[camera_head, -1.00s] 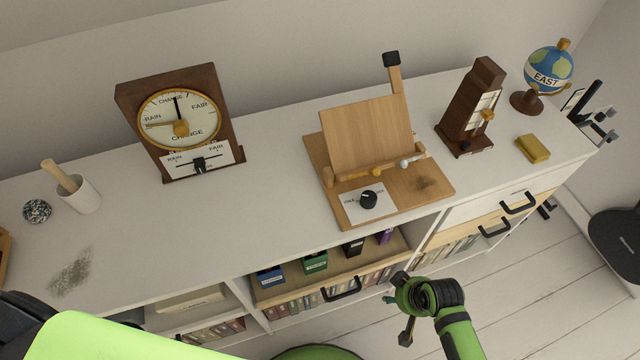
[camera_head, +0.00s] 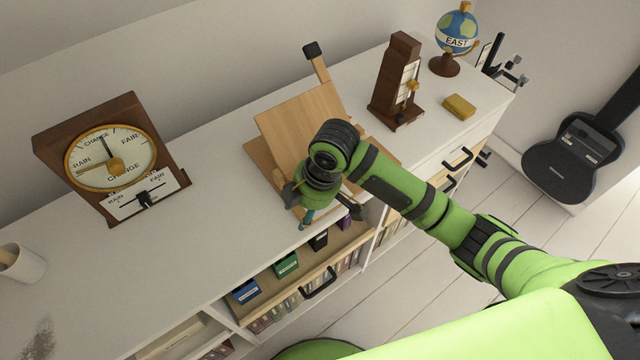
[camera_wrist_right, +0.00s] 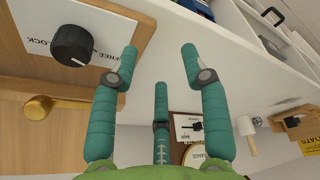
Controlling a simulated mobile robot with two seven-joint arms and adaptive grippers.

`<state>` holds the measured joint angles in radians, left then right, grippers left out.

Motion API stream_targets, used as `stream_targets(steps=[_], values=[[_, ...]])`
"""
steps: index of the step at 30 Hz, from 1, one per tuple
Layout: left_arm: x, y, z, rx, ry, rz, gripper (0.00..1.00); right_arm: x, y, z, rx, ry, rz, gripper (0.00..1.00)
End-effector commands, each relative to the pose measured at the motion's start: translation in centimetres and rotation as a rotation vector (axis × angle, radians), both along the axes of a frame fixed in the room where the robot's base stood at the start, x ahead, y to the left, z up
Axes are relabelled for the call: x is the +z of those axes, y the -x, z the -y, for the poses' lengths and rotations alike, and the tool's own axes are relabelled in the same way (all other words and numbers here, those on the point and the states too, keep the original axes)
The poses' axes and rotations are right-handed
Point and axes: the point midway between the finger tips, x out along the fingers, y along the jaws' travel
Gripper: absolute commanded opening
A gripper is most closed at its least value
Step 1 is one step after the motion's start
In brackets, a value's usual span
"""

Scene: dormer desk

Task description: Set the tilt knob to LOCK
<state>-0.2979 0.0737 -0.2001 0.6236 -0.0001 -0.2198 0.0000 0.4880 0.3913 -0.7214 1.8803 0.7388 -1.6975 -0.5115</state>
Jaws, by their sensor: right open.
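The tilt knob (camera_wrist_right: 73,45) is a round black dial on a white label plate (camera_wrist_right: 105,25) marked FREE and LOCK, at the upper left of the right wrist view. Its pale mark seems to face the FREE side, but this is hard to read. The knob belongs to a wooden book stand (camera_head: 290,120) on the white cabinet. In the head view my right gripper and wrist hide it. My right gripper (camera_head: 318,210) is above the stand's front edge. Its teal fingers (camera_wrist_right: 160,62) are spread, empty and apart from the knob. My left gripper is out of view.
A dial clock-like weather instrument (camera_head: 85,135) stands left of the stand. A dark wooden metronome-like box (camera_head: 391,90), a yellow block (camera_head: 459,107) and a globe (camera_head: 456,45) stand right. An open drawer (camera_head: 270,295) with coloured boxes sticks out below. The cabinet top (camera_head: 205,225) between instrument and stand is clear.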

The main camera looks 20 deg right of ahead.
Motion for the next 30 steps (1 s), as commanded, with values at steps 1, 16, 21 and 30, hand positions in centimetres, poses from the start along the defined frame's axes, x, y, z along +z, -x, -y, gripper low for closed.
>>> stream_targets(steps=[1, 16, 21, 30], values=[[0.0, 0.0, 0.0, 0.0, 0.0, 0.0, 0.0, 1.5, -1.6, 1.0, 0.067, 0.051, 0.01, 0.46], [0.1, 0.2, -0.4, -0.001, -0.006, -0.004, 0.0, 8.5, -6.0, 7.4, 0.336, 0.265, -0.061, 0.46], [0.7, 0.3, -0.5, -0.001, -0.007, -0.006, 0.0, 6.4, -5.9, 7.4, 0.337, 0.266, -0.064, 0.46], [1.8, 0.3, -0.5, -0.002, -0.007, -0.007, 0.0, 0.5, -5.9, 7.3, 0.336, 0.264, -0.063, 0.46]])
